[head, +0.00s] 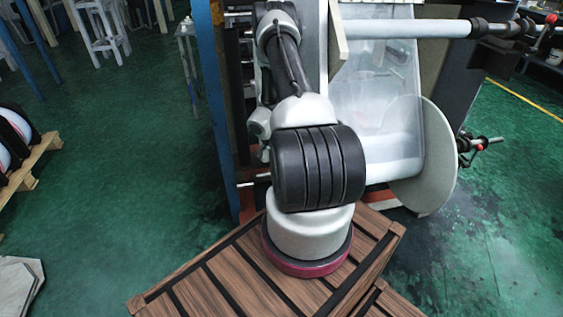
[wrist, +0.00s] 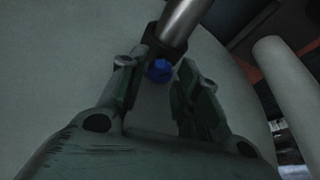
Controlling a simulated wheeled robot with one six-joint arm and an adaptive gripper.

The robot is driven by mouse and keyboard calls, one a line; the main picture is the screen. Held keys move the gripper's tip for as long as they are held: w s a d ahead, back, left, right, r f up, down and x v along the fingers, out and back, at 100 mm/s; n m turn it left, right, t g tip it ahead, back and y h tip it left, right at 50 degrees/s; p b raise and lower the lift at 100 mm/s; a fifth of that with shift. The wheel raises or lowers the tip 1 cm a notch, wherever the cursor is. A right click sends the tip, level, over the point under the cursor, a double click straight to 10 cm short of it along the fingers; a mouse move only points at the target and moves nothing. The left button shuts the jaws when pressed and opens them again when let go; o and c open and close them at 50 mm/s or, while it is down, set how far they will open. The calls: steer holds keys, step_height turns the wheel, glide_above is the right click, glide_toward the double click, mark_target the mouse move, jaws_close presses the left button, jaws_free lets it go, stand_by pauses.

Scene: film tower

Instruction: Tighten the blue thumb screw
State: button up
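The blue thumb screw (wrist: 159,70) shows in the wrist view, on a dark collar (wrist: 158,46) around a metal shaft (wrist: 184,20). My gripper (wrist: 158,72) is open, with one finger to the left of the screw and one to the right. A gap shows between the screw and the right finger; I cannot tell whether the left finger touches the collar. In the head view my arm reaches toward the machine, and the screw and gripper are hidden there.
A large pale disc (wrist: 60,60) lies behind the fingers, and a pale roller (wrist: 288,85) is at the right. In the head view the film machine has a blue upright (head: 215,100), a film sheet (head: 375,100) and a round disc (head: 428,160). Green floor (head: 120,190) is open at left.

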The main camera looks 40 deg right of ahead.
steer(key=s+v, duration=0.1)
steer(key=v, duration=0.6)
steer(key=shift+w+r, duration=0.25)
steer(key=shift+w, duration=0.3)
steer(key=shift+c, duration=0.2)
